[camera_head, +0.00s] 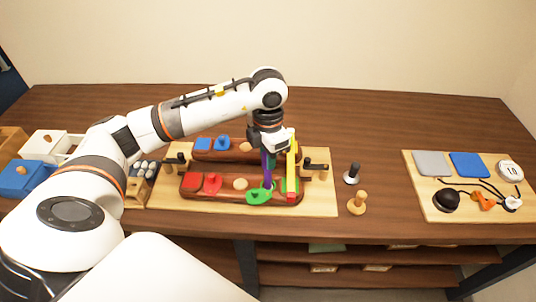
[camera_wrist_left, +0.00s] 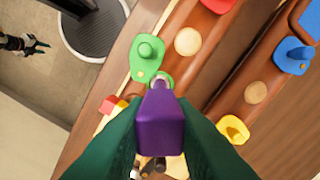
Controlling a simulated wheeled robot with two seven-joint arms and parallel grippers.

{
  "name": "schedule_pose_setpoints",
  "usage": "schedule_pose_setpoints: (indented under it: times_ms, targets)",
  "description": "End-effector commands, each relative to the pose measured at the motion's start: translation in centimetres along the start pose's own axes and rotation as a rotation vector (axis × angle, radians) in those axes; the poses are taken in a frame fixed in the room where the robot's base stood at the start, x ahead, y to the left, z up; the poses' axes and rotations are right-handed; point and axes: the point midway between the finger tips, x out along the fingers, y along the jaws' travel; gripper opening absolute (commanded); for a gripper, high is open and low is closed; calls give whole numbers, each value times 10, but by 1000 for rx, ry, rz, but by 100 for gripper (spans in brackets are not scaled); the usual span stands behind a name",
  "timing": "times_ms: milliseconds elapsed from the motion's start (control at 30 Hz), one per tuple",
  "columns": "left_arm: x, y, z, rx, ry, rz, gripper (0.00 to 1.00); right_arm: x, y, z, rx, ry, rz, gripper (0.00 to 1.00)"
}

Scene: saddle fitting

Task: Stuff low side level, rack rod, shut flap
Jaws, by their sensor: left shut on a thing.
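My left gripper (camera_head: 268,155) is shut on a purple rod (camera_head: 267,168), above the right part of the front brown block (camera_head: 222,194). The rod also shows between the dark green fingers in the left wrist view (camera_wrist_left: 160,125). Its far end is over or in a pale ring (camera_wrist_left: 160,80) beside the green flap (camera_head: 259,197); I cannot tell how deep. The green flap, with its knob (camera_wrist_left: 146,50), is swung out over the front edge. A red flap (camera_head: 212,183) and a blue flap (camera_head: 222,143) sit farther left. What seems my right gripper (camera_wrist_left: 30,44) is small in the left wrist view.
A yellow bar with a red end (camera_head: 292,168) stands close right of the rod. Black-handled posts flank the wooden board (camera_head: 322,200). A second board (camera_head: 468,205) holds pads and cables.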

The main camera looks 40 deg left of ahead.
Motion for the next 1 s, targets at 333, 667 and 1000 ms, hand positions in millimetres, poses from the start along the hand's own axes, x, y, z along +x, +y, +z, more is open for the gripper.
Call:
schedule_pose_setpoints:
  times_ms: [333, 667, 1000]
  targets:
    - [2, 0, 0, 0, 0, 0, 5, 2, 0, 0, 0, 0, 0, 39]
    - [3, 0, 0, 0, 0, 0, 5, 4, 0, 0, 0, 0, 0, 39]
    - [4, 0, 0, 0, -1, 0, 5, 7, 0, 0, -1, 0, 0, 39]
